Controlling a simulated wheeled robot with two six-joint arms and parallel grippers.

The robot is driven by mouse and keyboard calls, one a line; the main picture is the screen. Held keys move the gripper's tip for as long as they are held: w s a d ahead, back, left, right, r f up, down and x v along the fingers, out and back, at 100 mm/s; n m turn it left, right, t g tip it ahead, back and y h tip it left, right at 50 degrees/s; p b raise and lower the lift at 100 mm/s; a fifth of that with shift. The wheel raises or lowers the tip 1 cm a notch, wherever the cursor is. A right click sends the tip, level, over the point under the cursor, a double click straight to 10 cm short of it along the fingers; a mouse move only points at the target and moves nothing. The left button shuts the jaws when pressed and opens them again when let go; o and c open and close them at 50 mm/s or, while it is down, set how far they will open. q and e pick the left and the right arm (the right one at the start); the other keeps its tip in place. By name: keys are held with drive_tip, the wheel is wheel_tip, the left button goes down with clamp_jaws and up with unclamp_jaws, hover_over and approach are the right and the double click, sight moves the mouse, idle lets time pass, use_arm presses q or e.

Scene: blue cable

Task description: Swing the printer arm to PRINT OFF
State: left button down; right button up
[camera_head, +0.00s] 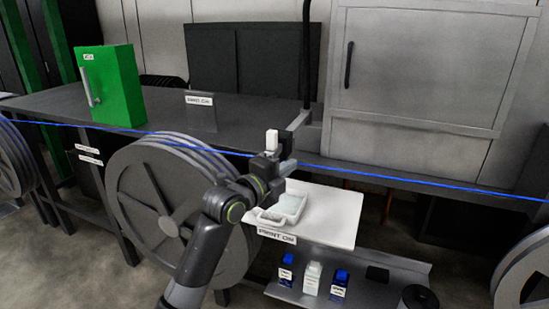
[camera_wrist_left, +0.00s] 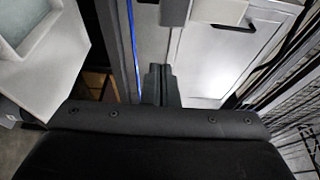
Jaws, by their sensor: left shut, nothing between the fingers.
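The printer arm appears to be the grey bracket (camera_head: 299,121) with a white block (camera_head: 271,141), just behind the blue cable (camera_head: 225,152). A "PRINT ON" label (camera_head: 277,235) is on the front edge of the white shelf (camera_head: 335,214). I cannot read a PRINT OFF label. My left gripper (camera_head: 286,168) is just below the white block and close to the cable; contact cannot be told. In the left wrist view its fingers (camera_wrist_left: 159,85) are together and empty, with the cable (camera_wrist_left: 133,45) to their left. My right gripper is not in view.
A white tray (camera_head: 283,208) sits on the shelf, with small bottles (camera_head: 312,278) below. A large grey reel (camera_head: 160,215) stands left of the shelf. A green box (camera_head: 113,86) and a small labelled plate (camera_head: 201,112) stand on the dark bench. A grey cabinet (camera_head: 430,65) is behind.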

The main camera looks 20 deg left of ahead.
use_arm(q)
drive_tip(key=a+p, duration=0.1)
drive_tip(key=a, duration=0.1)
drive_tip(key=w+a+p, duration=0.1)
drive_tip(key=shift+a, duration=0.35)
drive_tip(key=shift+w+d, duration=0.1)
